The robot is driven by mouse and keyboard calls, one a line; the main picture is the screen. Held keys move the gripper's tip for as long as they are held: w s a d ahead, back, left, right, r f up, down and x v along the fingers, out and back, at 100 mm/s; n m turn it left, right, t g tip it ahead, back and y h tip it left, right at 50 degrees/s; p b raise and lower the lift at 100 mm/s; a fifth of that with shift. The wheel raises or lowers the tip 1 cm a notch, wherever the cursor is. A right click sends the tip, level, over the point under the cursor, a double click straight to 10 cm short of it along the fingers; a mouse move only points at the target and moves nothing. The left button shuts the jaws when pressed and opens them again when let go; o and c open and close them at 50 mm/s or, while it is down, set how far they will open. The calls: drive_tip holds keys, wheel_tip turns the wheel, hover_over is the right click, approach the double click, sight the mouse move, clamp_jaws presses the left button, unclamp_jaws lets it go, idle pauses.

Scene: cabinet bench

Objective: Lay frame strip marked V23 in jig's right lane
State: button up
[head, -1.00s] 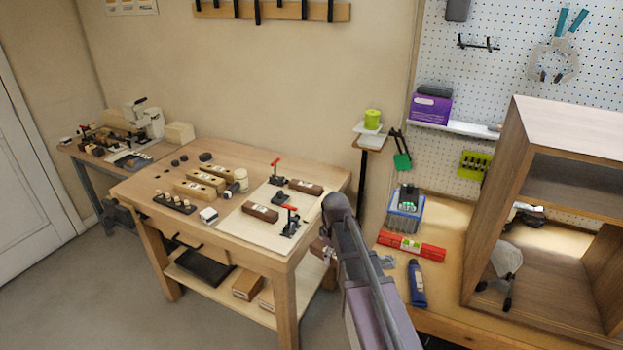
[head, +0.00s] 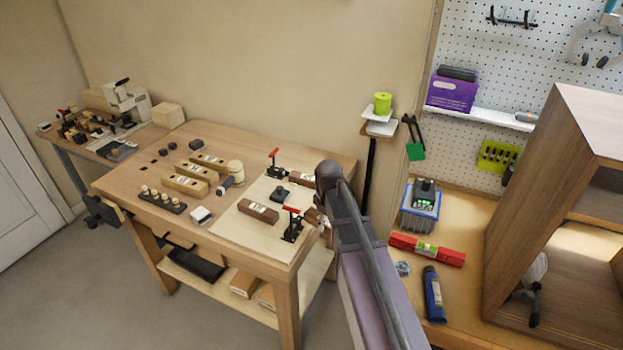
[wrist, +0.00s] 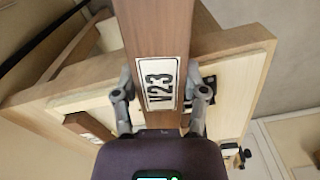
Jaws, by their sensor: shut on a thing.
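In the wrist view the dark brown frame strip (wrist: 152,28) has a white label reading V23. My gripper (wrist: 160,95) is shut on it, with one finger on each side of the label. The strip's far end runs out of the picture. In the head view a brown end of it (head: 313,215) seems to show beside my arm, near the jig's right edge; my arm hides the rest. The jig (head: 240,222) is a pale board on the wooden bench. One labelled brown strip (head: 258,212) lies toward its front left, another (head: 302,179) at its back right.
Two red-handled clamps, a rear one (head: 276,165) and a front one (head: 292,224), stand up from the jig. Wooden blocks (head: 185,185), a mallet (head: 232,174) and a pegged rack (head: 162,200) occupy the bench's left. A red level (head: 427,249) lies on the right bench.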

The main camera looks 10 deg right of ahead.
drive_tip(key=shift+w+d, duration=0.15)
idle(0.3)
drive_tip(key=shift+w+r+m, duration=0.25)
drive_tip(key=shift+w+m, duration=0.45)
drive_tip(key=shift+w, duration=0.05)
drive_tip(key=w+a+r+m+p, duration=0.2)
drive_tip(key=w+m+p, duration=0.1)
drive_tip(key=w+m, duration=1)
drive_tip(key=shift+w+r+m, duration=0.3)
drive_tip(key=shift+w+m, duration=0.1)
drive_tip(key=shift+w, duration=0.1)
drive_tip(key=shift+a+f, duration=0.1)
drive_tip(key=shift+f, duration=0.05)
drive_tip(key=shift+f+b, duration=2.95)
drive_tip(key=shift+b, duration=0.15)
drive_tip(key=shift+f+b, duration=0.55)
drive_tip(key=shift+b, duration=0.05)
